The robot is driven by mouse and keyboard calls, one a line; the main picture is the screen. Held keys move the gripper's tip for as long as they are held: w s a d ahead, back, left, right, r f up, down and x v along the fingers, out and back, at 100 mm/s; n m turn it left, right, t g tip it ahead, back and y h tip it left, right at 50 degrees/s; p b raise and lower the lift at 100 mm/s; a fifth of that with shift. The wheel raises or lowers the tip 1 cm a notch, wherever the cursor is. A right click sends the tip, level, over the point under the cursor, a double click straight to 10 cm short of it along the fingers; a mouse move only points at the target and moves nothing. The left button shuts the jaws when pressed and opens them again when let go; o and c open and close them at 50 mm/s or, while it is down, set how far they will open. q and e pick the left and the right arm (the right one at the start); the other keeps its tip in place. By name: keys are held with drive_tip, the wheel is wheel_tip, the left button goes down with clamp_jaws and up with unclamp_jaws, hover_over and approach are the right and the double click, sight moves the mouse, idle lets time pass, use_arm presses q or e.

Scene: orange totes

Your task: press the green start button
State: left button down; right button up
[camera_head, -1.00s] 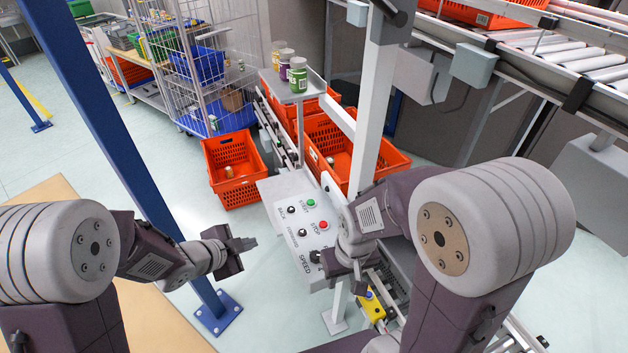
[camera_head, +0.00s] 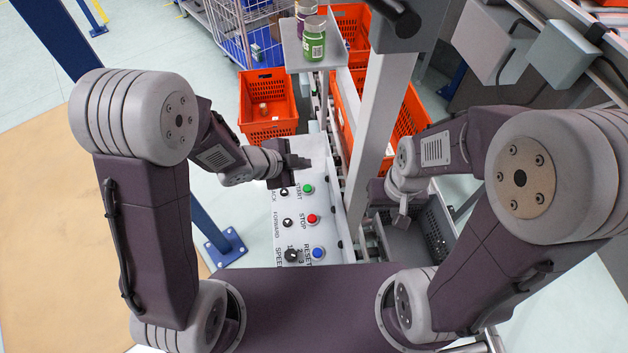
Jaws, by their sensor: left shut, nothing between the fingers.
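The green start button (camera_head: 307,188) sits on the sloped white control panel (camera_head: 318,150), beside the word START. My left gripper (camera_head: 302,162) is shut and empty, just above the green button in the picture and apart from it. I cannot tell its exact height over the panel. The red stop button (camera_head: 313,218) and the blue reset button (camera_head: 318,252) lie in line below the green one. My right gripper (camera_head: 402,218) hangs to the right of the panel, small and partly hidden by its own wrist, so its jaws are unclear.
Black knobs (camera_head: 287,222) line the panel's left side. An orange tote (camera_head: 268,128) stands beyond it, and another orange tote (camera_head: 408,125) is behind a grey post (camera_head: 378,110). Jars (camera_head: 314,45) stand on a small shelf above. A dark grey crate (camera_head: 435,235) is at right.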

sight(305, 190)
use_arm(q)
wheel_tip(305, 190, down, 9)
drive_tip(key=b, duration=0.8)
idle(1.8)
drive_tip(key=shift+f+b, duration=0.35)
drive_tip(key=shift+b, duration=0.25)
